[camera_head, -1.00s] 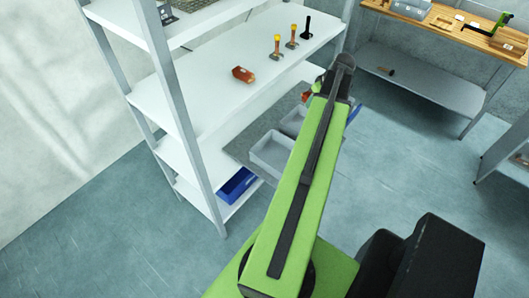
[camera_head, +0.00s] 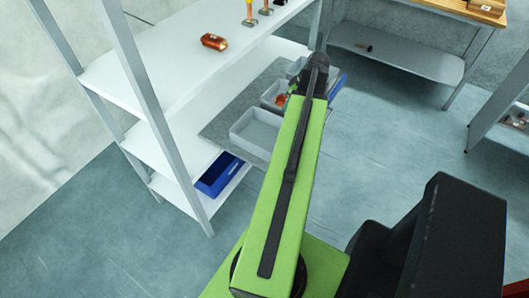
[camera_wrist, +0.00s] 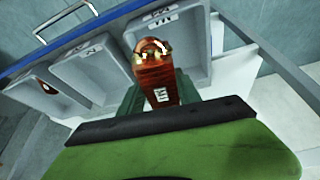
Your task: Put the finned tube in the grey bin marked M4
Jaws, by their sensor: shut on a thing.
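A copper-brown piece with a shiny rounded end and a white label, taken as the finned tube (camera_wrist: 157,76), is held upright-looking between the dark green fingers of my gripper (camera_wrist: 158,95) in the wrist view. Behind it lies a right grey bin (camera_wrist: 196,62); the piece overlaps this bin, and I cannot tell its height above it. A middle grey bin (camera_wrist: 100,78) and a left grey bin (camera_wrist: 28,92) stand beside it. Their markings are too small to read surely. In the head view my arm hides most of the gripper; a bit of orange-red (camera_head: 281,98) shows beside it.
A blue bin (camera_head: 220,175) is below. A workbench (camera_head: 400,55) stands behind.

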